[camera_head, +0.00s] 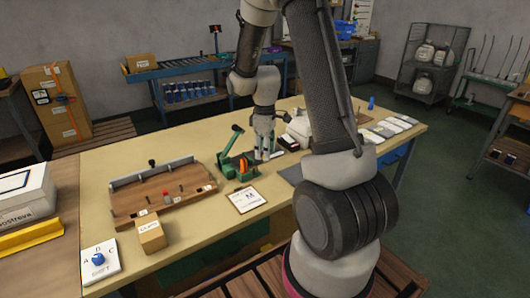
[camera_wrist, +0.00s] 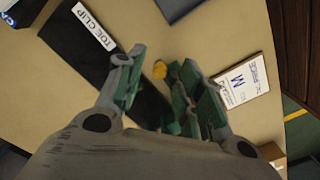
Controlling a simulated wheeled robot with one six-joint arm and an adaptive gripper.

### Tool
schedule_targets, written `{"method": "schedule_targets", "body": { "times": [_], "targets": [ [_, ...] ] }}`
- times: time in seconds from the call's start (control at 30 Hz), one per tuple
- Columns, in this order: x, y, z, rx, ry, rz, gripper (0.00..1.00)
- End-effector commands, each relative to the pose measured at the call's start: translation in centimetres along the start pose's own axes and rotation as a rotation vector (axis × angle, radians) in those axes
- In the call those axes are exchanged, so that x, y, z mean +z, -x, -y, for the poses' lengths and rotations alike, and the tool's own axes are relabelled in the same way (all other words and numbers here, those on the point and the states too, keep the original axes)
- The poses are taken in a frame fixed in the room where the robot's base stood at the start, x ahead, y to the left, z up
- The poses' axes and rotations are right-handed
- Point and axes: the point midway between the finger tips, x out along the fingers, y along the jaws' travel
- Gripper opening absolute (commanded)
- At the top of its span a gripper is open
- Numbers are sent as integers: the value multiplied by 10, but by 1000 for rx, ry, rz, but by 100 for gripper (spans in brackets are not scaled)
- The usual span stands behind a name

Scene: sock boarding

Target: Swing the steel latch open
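My gripper (camera_head: 264,155) hangs low over the middle of the table, beside a green fixture (camera_head: 229,147) with a raised arm. In the wrist view its green-padded fingers (camera_wrist: 159,72) stand apart with a gap between them. A small yellow-orange piece (camera_wrist: 159,69) shows in that gap; I cannot tell its height relative to the fingertips. Beneath lies a black base labelled TOE CLIP (camera_wrist: 75,45), partly hidden by the fingers. I cannot pick out the steel latch for certain in either view.
A wooden board with a grey rail (camera_head: 150,176) lies to the left. A card marked M (camera_head: 245,199) lies in front of the gripper and shows in the wrist view (camera_wrist: 243,80). A cardboard box (camera_head: 151,234) and a dial plate (camera_head: 99,263) stand at the front left.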

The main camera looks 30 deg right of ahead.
Motion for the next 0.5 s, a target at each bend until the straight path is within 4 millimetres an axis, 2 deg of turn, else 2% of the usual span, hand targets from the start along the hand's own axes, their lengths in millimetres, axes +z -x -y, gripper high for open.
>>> {"method": "schedule_targets", "body": {
  "times": [0.13, 0.37, 0.5],
  "targets": [
    [0, -10, 0, 0, 0, 0, 37],
    [0, -11, 0, 1, -1, -1, 37],
    [0, -11, 0, 1, -1, -1, 15]
  ]
}}
